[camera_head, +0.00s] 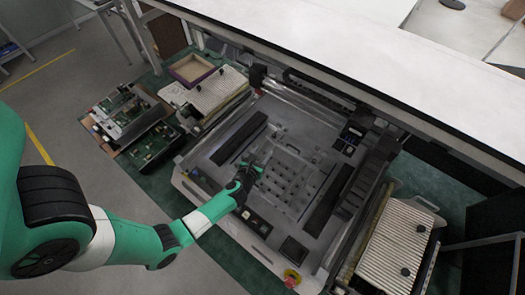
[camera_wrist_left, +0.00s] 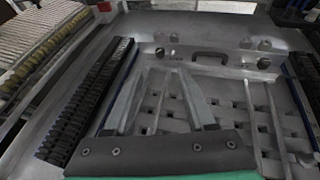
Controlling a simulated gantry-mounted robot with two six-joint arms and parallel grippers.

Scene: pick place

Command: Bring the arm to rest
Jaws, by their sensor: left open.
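My left arm, green and white, comes in from the left in the head view. My left gripper (camera_head: 256,166) is over the grey bed of the machine (camera_head: 215,170), at the near left side of a plate with rows of square recesses (camera_head: 290,185). In the left wrist view my left gripper (camera_wrist_left: 163,78) has its two grey fingers spread apart, with nothing between them. The recessed plate (camera_wrist_left: 235,125) lies beyond and below the fingers. I cannot tell the exact height of the fingertips above it. My right gripper is not in view.
Dark slotted strips (camera_head: 238,138) flank the plate. Circuit boards (camera_head: 130,115) and a shallow wooden box (camera_head: 190,69) lie to the left. A ribbed box (camera_head: 395,240) stands right. A white top (camera_head: 330,40) overhangs the back.

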